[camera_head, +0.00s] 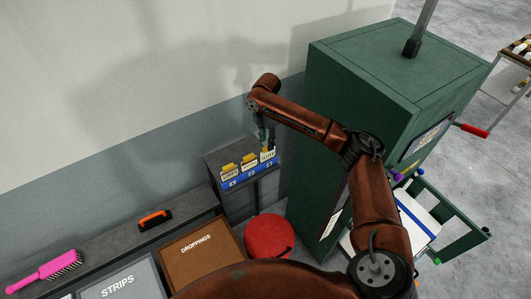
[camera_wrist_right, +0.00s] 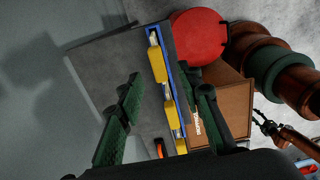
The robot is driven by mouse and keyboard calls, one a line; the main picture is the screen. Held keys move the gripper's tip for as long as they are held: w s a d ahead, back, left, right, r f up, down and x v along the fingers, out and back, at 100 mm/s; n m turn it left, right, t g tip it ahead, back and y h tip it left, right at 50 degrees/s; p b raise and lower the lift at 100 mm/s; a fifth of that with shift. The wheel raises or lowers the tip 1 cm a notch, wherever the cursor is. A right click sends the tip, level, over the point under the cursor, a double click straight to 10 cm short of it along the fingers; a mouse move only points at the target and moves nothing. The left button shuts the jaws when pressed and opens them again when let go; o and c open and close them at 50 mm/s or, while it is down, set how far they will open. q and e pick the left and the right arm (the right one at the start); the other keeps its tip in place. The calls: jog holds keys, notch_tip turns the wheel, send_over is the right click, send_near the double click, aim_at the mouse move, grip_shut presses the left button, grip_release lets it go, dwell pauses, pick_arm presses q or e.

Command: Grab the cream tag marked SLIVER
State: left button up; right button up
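Several cream tags with yellow tops stand in a row in a blue rack (camera_head: 250,176) on a small grey shelf. The rightmost tag (camera_head: 268,157) is directly below my right gripper (camera_head: 266,133); its lettering is too small to read surely, so I cannot confirm which tag says SLIVER. In the right wrist view, my right gripper (camera_wrist_right: 170,88) is open, its green fingers on either side of the row, with nothing held. The yellow tops (camera_wrist_right: 156,62) and blue rack (camera_wrist_right: 163,38) show between and beyond the fingers.
A tall green cabinet (camera_head: 340,90) stands close right of the shelf. A red round lid (camera_head: 268,238) is below it. Bins marked STRIPS (camera_head: 118,285) and DROPPINGS (camera_head: 196,250), an orange-handled brush (camera_head: 155,219) and a pink brush (camera_head: 45,270) lie left. A wall is behind.

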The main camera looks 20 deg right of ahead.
aim_at(266, 155)
jog(key=shift+s+d+f, duration=0.15)
jog(key=shift+d+f, duration=0.05)
jog(key=shift+f, duration=0.2)
jog(key=shift+d+f+p, duration=0.15)
jog(key=shift+f+p, duration=0.15)
jog(key=shift+f, duration=0.05)
jog(key=f, duration=0.1)
jog(key=f+p, duration=0.1)
jog(key=f, duration=0.2)
jog(key=shift+w+f+p, duration=0.15)
jog(key=shift+w+p, duration=0.15)
jog(key=shift+s+f, duration=0.1)
jog(key=c, duration=0.5)
pick_arm(q)
jog(key=shift+r, duration=1.2)
pick_arm(e)
grip_shut()
pick_arm(q)
jog(key=shift+w, duration=0.1)
